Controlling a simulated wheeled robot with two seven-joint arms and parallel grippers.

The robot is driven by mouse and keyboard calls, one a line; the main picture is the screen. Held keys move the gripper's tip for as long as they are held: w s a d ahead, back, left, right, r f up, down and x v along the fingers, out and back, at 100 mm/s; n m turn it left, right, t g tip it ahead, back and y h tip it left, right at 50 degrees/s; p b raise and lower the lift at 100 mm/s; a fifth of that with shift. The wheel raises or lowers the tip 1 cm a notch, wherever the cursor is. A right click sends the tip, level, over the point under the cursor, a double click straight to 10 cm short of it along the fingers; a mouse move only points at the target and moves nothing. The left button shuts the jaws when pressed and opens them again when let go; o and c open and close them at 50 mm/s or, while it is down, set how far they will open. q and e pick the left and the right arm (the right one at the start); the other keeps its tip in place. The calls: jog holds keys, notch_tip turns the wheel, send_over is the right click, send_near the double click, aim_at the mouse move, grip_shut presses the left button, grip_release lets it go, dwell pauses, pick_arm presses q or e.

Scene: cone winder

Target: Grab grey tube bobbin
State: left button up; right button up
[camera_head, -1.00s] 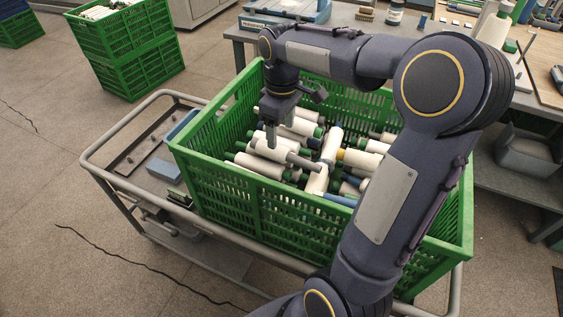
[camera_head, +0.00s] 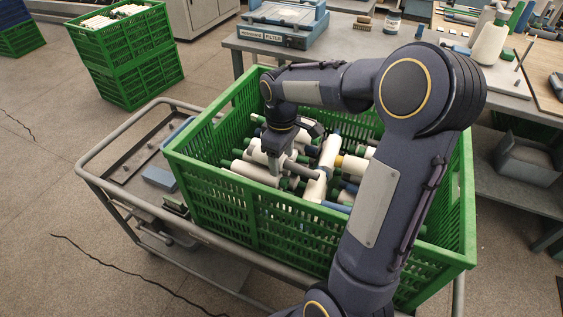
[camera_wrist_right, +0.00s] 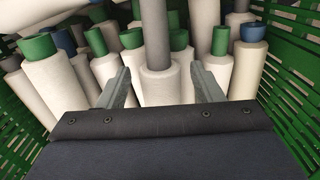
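The grey tube bobbin (camera_wrist_right: 160,85), a white yarn body on a grey tube, lies among other bobbins in the green crate (camera_head: 215,195). In the head view its grey tube (camera_head: 297,170) pokes out to the right of my right gripper, which partly hides the body. My right gripper (camera_head: 275,170) is down inside the crate. In the right wrist view the two fingers of the right gripper (camera_wrist_right: 162,82) stand apart, one on each side of the bobbin, with a visible gap on both sides. My left gripper is not in view.
Several bobbins with green, blue and yellow tubes lie close around. The crate walls (camera_wrist_right: 289,90) rise on both sides. The crate sits on a metal cart (camera_head: 100,150). A workbench (camera_head: 345,45) stands behind, and stacked green crates (camera_head: 125,60) stand at the upper left.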

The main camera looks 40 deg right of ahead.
jog(key=c, duration=0.9)
jog(key=shift+r, duration=0.1)
